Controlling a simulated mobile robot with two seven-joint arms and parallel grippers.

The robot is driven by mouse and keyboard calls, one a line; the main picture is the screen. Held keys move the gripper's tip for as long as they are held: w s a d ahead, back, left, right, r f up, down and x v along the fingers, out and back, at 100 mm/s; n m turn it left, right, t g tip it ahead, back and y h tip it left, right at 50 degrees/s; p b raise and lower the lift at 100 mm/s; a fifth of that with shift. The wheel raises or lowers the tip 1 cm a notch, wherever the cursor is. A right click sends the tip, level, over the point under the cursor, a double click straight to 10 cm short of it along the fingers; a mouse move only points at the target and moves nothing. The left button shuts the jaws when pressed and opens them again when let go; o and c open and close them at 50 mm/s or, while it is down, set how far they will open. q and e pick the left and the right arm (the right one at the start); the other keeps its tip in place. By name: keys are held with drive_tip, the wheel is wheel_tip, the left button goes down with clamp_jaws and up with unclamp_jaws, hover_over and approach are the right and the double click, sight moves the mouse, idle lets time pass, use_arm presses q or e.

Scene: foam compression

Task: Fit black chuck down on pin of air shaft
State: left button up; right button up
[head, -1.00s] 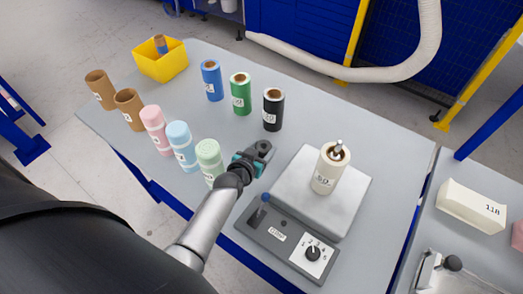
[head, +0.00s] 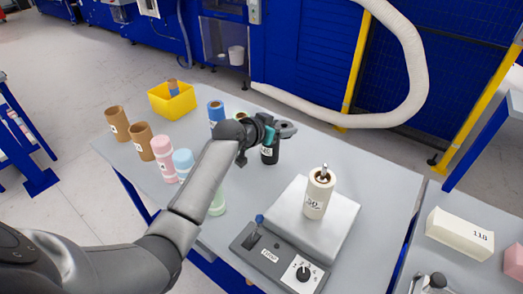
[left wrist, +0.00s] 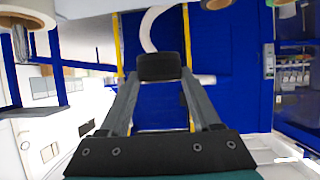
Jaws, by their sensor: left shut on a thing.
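My left gripper (head: 282,130) is shut on the black chuck (head: 289,128) and holds it up in the air. In the head view it overlaps the black roll behind. In the left wrist view the chuck (left wrist: 160,66) sits between the two fingertips. The air shaft's metal pin (head: 324,170) sticks up from the core of the upright cream roll (head: 317,198) marked 50. The chuck is apart from the pin, up and left of it in the head view.
The cream roll stands on a metal plate (head: 340,225) behind a grey control box (head: 270,255). Blue (head: 215,112), pink (head: 163,150) and light blue (head: 183,162) rolls, a mostly hidden black roll, brown cores (head: 117,122) and a yellow bin (head: 172,102) share the table.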

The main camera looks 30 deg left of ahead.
use_arm(q)
drive_tip(key=d+r+m+g+h+b, duration=0.2)
drive_tip(key=d+r+m+h, duration=0.25)
drive_tip(key=d, duration=0.35)
drive_tip(key=r+m+g+h+b, duration=0.1)
drive_tip(key=m+g+h, duration=0.2)
hover_over(324, 166)
drive_tip(key=shift+s+a+f+b, duration=0.15)
drive_tip(key=shift+a+f+b, duration=0.05)
drive_tip(key=shift+f+b, duration=0.8)
drive_tip(key=shift+s+a+f+b, duration=0.1)
drive_tip(key=shift+a+f+b, duration=0.1)
drive_tip(key=shift+f+b, duration=0.75)
drive_tip(key=shift+f+b, duration=0.3)
drive_tip(key=shift+f, duration=0.35)
drive_tip(key=shift+f+b, duration=1.5)
drive_tip(key=shift+f, duration=0.4)
drive_tip(key=shift+f, duration=0.1)
drive_tip(key=shift+f+b, duration=0.6)
drive_tip(key=shift+f, duration=0.05)
drive_tip(key=shift+s, duration=0.1)
